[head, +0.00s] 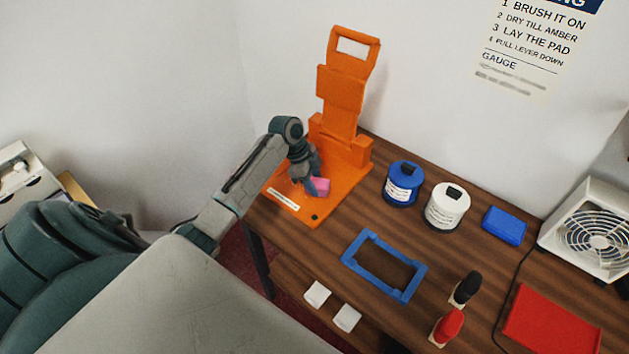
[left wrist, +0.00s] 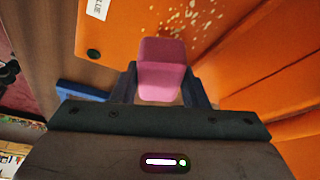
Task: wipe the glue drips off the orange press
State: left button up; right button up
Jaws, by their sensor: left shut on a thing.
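The orange press (head: 340,95) stands at the back left of the counter, its lever upright and its flat base toward the front. My left gripper (head: 317,186) is over that base, shut on a pink block (head: 321,187). In the left wrist view the pink block (left wrist: 161,68) sits between the fingers of the gripper (left wrist: 158,88). Pale glue drips (left wrist: 190,18) are scattered on the orange base just beyond the block. I cannot tell whether the block touches the base. My right gripper is not in view.
A blue jar (head: 402,184), a white jar (head: 447,207) and a blue block (head: 504,226) stand right of the press. A blue frame (head: 350,255) lies in front. Black-topped (head: 466,289) and red-topped (head: 448,326) items, a red pad (head: 550,325) and a fan (head: 592,235) are further right.

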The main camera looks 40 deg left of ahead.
pick_arm(q)
jog(key=shift+f+b, duration=0.3)
jog(key=shift+f, duration=0.35)
